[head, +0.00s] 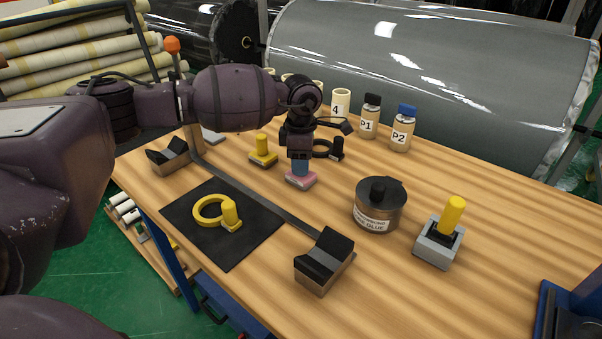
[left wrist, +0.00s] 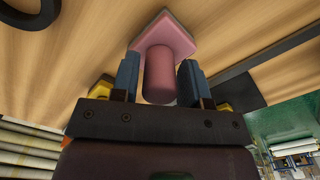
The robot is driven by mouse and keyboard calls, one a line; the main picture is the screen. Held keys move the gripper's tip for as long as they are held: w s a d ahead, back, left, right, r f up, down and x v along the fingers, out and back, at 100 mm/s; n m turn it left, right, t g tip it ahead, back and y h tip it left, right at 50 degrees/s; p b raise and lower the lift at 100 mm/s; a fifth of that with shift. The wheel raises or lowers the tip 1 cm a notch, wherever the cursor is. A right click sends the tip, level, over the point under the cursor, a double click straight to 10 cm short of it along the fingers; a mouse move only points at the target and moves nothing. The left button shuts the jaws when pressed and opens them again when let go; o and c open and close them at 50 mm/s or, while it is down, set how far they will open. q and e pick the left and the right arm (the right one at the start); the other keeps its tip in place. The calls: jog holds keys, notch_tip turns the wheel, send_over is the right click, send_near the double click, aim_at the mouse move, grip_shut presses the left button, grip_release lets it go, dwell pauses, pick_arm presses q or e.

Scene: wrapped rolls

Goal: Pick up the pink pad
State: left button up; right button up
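The pink pad (head: 300,180) is a flat pink block lying on the wooden table, past the black mat. In the left wrist view the pad (left wrist: 166,38) shows its square plate and a round pink handle. My left gripper (head: 301,167) is lowered over it from above. In the left wrist view the two blue fingers of the gripper (left wrist: 160,75) stand on either side of the handle, with a narrow gap on each side. It looks open around the handle. In the head view the fingers hide the handle. My right gripper is in neither view.
A yellow-handled pad (head: 262,152) is close by on the left, and a black ring (head: 322,150) lies behind. A glue can (head: 378,206) and a grey block with a yellow handle (head: 439,243) stand right. A yellow ring (head: 209,209) lies on the black mat (head: 225,252). Bottles line the back.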

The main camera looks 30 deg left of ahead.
pick_arm(q)
jog(key=c, duration=0.6)
jog(key=shift+c, duration=0.2)
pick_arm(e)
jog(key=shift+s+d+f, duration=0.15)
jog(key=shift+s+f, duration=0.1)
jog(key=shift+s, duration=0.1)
pick_arm(q)
notch_tip(320, 180, up, 20)
jog(key=p, duration=0.2)
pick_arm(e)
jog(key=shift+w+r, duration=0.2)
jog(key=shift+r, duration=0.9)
pick_arm(q)
jog(key=o, duration=0.4)
jog(key=shift+c, duration=1.3)
